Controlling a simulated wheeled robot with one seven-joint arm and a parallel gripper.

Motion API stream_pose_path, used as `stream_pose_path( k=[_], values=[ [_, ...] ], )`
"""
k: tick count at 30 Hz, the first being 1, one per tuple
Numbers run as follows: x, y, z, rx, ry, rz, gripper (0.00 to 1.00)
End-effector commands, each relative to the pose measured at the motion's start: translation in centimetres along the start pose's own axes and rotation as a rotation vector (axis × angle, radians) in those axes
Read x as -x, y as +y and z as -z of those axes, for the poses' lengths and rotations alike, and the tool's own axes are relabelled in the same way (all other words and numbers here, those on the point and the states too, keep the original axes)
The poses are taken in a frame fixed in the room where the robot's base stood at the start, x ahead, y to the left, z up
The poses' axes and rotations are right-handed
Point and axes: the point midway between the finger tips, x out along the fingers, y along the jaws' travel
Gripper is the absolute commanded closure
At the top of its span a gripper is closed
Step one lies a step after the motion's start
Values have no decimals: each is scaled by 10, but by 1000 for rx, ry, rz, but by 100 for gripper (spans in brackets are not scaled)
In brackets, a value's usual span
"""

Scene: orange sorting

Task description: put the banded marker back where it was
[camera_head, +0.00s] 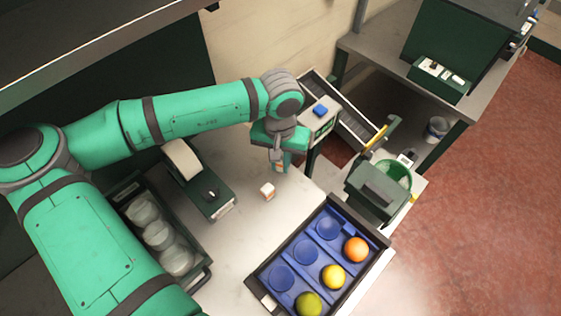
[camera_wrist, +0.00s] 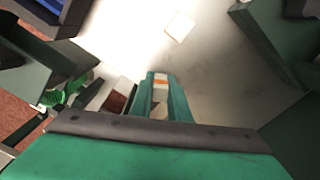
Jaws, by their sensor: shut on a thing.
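My gripper (camera_head: 280,166) hangs above the pale table, near its far edge. In the wrist view its two green fingers (camera_wrist: 161,82) are shut on a small whitish piece with an orange band, the banded marker (camera_wrist: 160,88). The fingers cover the marker's sides, and its lower end is hard to make out. In the head view the marker is mostly hidden by the gripper. A small white block (camera_head: 267,191) stands on the table just in front of the gripper, apart from it. It also shows in the wrist view (camera_wrist: 180,26).
A dark tray with blue cups (camera_head: 329,227) holds an orange (camera_head: 355,250), a yellow fruit (camera_head: 333,277) and a green fruit (camera_head: 308,304). A green device (camera_head: 208,193) and a rack of clear containers (camera_head: 139,190) stand left. Table around the white block is clear.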

Motion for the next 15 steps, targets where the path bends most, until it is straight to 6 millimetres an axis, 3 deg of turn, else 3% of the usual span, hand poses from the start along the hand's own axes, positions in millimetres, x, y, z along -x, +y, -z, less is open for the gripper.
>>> stream_pose_path(
  k=[15],
  values=[
    [-6, 0, 0, 0, 0, 0, 100]
  ],
)
